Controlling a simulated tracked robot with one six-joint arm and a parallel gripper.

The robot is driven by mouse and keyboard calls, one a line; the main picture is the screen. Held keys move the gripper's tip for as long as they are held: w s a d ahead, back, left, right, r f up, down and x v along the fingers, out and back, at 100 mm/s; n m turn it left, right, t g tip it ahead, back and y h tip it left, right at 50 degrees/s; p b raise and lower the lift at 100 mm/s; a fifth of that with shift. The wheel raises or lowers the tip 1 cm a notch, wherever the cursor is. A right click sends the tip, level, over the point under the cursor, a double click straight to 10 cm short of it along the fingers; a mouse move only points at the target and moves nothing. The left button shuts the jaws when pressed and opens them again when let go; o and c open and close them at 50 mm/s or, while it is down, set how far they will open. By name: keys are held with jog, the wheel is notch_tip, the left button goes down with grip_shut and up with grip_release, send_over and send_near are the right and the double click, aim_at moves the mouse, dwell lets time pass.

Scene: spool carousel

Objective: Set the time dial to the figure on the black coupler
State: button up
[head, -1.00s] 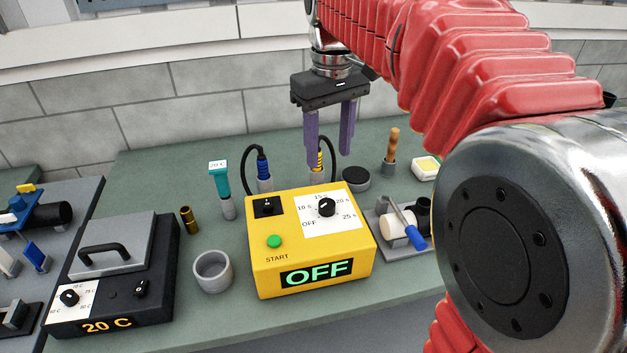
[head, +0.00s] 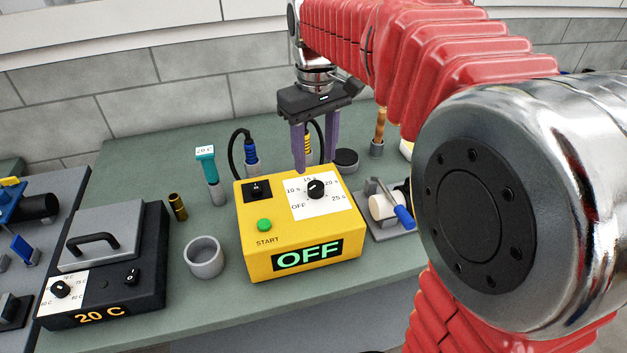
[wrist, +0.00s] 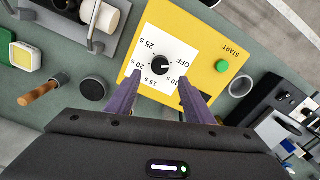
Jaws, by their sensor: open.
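The time dial (head: 316,189) is a black knob on a white scale plate, marked OFF and 10 to 25 s, on top of a yellow box (head: 250,240). The box's display (head: 308,255) reads OFF. In the wrist view the dial (wrist: 160,64) lies between and just beyond the fingertips. My gripper (head: 315,167) has purple fingers, open and empty, just above and behind the dial in the head view. It also shows in the wrist view (wrist: 158,80). I cannot tell which dark part is the black coupler, and no figure on one is readable.
A green START button (head: 264,225) and a black switch (head: 257,190) share the box top. Cables with blue and yellow plugs stand behind it. A grey cup (head: 204,257) and a black heater (head: 105,290) reading 20 C are left.

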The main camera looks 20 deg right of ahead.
aim_at(315, 184)
notch_tip(315, 184, down, 8)
jog(key=shift+r, duration=0.1)
jog(key=shift+c, duration=0.2)
jog(key=c, duration=0.9)
jog(key=shift+a, duration=0.3)
jog(key=shift+c, duration=0.5)
jog(key=shift+d, duration=0.2)
jog(key=shift+m, duration=0.4)
jog(key=m, duration=0.4)
jog(key=shift+d, duration=0.1)
jog(key=m, duration=0.7)
